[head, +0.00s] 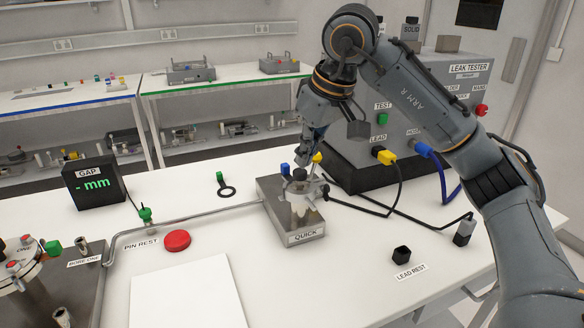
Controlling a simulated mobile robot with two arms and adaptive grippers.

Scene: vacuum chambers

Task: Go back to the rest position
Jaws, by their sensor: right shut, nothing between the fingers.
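My right arm comes in from the right over the white table, arched up and then pointing down. My right gripper (308,143) hangs just above and behind the metal block labelled QUICK (298,222). Its fingers are shut with nothing between them. The gripper is seen edge-on and small, and I cannot tell whether the tips touch the fitting on the block. My left arm and left gripper are not in view.
The grey leak tester (430,115) with yellow and blue plugs stands behind my right arm. Its black cables run across the table. A black gap display (94,183), a red button (177,240) and a flanged chamber (22,268) are at left.

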